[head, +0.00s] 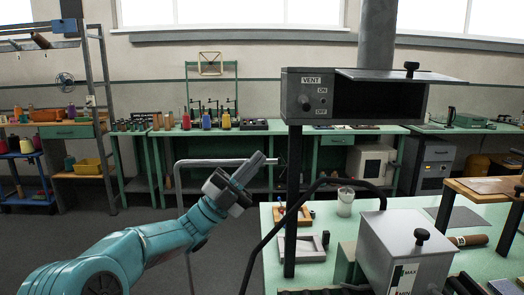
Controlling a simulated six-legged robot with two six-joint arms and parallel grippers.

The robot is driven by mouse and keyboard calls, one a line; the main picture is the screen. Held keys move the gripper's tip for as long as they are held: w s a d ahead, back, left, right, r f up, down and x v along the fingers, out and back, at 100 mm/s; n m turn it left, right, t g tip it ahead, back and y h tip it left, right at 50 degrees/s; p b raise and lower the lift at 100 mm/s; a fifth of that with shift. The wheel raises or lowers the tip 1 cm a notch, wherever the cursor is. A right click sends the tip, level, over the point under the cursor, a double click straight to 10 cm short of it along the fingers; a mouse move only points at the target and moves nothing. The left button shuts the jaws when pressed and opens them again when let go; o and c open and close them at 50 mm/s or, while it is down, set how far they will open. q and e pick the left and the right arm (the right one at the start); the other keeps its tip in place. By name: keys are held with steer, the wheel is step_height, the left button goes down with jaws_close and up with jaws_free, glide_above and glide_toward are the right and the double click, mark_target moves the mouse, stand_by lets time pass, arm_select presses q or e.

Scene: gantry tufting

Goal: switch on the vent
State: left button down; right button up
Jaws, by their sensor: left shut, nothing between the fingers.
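The vent (380,100) is a dark grey box with an open front, a raised flap on top and a duct rising behind it. Its left panel carries the label VENT (311,80), a round dark knob (303,102) and ON and OFF marks to the right of the knob. Which mark the control is set to is too small to tell. My left gripper (262,162) is shut and empty, below and left of the panel and apart from it. My right gripper is not in view.
A dark post (292,200) stands below the vent's left side. A green table (330,270) at the lower right holds a metal box (405,240) with a lid knob, a cup (345,202) and trays. A grey tube frame (178,200) stands near my left gripper.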

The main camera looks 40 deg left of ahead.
mark_target(292, 122)
arm_select(q)
steer(key=p+x, duration=0.5)
steer(key=x, duration=0.6)
steer(key=shift+w+d+r, duration=0.15)
steer(key=shift+d, duration=0.05)
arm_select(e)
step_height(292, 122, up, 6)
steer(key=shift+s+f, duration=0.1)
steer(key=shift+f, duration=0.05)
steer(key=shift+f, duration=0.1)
